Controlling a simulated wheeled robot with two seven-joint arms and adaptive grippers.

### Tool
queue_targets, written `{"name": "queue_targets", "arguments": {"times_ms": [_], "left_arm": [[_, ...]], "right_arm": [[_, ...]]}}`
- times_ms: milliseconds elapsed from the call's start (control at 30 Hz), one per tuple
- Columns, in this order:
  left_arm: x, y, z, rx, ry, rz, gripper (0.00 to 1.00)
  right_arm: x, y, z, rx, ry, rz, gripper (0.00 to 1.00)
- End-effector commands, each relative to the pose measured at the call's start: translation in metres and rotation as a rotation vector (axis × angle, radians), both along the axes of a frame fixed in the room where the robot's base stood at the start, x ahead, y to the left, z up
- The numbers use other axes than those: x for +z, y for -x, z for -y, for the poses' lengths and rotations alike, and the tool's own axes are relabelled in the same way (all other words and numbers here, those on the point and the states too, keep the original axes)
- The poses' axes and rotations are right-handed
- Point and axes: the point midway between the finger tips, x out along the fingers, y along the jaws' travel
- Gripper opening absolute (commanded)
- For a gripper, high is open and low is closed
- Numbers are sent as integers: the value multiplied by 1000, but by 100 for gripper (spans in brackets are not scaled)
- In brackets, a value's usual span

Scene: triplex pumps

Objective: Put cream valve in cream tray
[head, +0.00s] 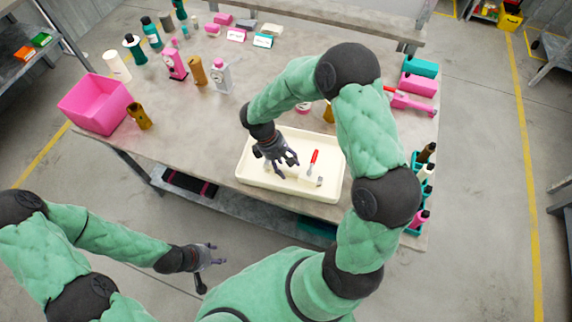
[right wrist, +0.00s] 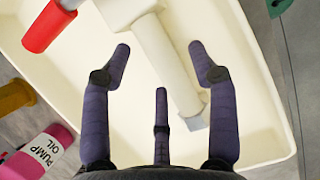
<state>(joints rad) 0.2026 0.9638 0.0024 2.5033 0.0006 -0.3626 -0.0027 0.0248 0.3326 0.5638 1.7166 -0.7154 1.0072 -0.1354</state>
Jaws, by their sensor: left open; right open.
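The cream valve (head: 308,178) lies in the cream tray (head: 243,179), its red handle pointing up in the head view. In the right wrist view the valve's cream body (right wrist: 166,66) lies on the tray floor (right wrist: 85,62), with a grey end at its lower right. My right gripper (head: 292,164) is open over the tray, left of the valve in the head view. In the right wrist view its fingers (right wrist: 159,62) frame the valve body, apparently without gripping it. My left gripper (head: 216,256) is open and empty, in front of the table.
Several bottles and pump parts stand behind. A teal holder with bottles (head: 413,163) is at the right edge. A pink pump oil bottle (right wrist: 42,152) is beside the tray.

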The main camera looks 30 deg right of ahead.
Motion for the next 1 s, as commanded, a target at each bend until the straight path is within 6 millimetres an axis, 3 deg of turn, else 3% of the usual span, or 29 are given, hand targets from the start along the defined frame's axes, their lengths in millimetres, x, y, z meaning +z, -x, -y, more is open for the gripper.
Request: {"name": "queue_targets", "arguments": {"times_ms": [300, 500, 700, 1000], "left_arm": [[19, 0, 0, 0, 0, 0, 51], [26, 0, 0, 0, 0, 0, 51], [29, 0, 0, 0, 0, 0, 51], [29, 0, 0, 0, 0, 0, 51]], "right_arm": [[59, -19, -15, 0, -1, 4, 60], [89, -28, -24, 0, -1, 2, 60], [103, -33, -27, 0, -1, 2, 60], [104, -33, -28, -1, 0, 1, 60]]}}
